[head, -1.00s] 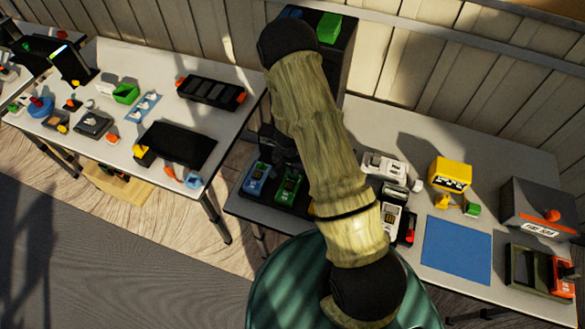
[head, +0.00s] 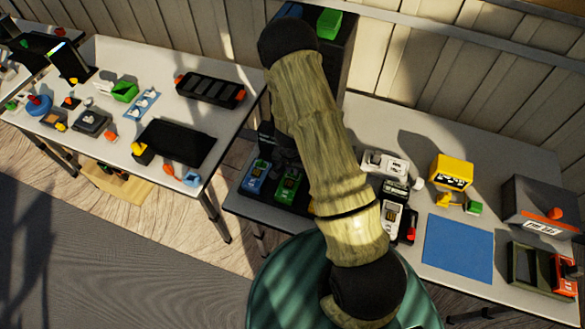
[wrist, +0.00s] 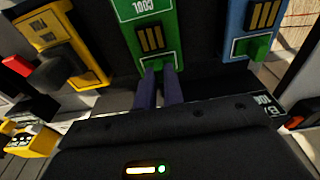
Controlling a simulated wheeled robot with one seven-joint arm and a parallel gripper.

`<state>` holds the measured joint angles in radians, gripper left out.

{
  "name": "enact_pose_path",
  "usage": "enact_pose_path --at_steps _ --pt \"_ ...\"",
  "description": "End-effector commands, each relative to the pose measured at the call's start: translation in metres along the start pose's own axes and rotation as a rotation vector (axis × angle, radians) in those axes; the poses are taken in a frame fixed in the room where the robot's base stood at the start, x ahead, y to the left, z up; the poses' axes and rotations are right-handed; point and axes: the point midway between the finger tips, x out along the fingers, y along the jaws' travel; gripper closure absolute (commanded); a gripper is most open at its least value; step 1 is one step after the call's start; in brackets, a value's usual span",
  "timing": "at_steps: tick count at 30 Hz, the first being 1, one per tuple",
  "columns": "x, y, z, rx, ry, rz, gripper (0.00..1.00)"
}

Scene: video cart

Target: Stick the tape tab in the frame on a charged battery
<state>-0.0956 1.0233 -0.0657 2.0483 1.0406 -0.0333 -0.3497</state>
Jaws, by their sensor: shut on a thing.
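In the wrist view my gripper (wrist: 161,82) is shut on a small green tab (wrist: 159,62) at the near end of a green battery (wrist: 150,35). The tab looks to be against the battery; I cannot tell if it is stuck on. A blue battery (wrist: 262,14) to the right has a similar green tab (wrist: 249,47) at its near end. A yellow battery (wrist: 52,35) is to the left, with a red piece beside it. In the head view the blue battery (head: 256,177) and green battery (head: 289,187) stand left of my arm, which hides my gripper.
A white unit (head: 395,218), a yellow box (head: 451,172), a blue mat (head: 458,250) and a grey case (head: 538,206) are on the bench to the right. A second table (head: 120,60) with many items is at left. The mat is clear.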

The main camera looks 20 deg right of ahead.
Motion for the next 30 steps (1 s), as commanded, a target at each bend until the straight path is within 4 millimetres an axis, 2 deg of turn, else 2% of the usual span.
enact_pose_path --at_steps 24,25,27,28,30 --pt "0.0051 0.0000 0.0006 0.000 0.000 0.000 1.00" --pt "0.0051 0.0000 0.0006 0.000 0.000 0.000 0.86" --pt "0.0051 0.0000 0.0006 0.000 0.000 0.000 0.73" --pt "0.0051 0.0000 0.0006 0.000 0.000 0.000 0.69" --pt "0.0051 0.0000 0.0006 0.000 0.000 0.000 0.69"
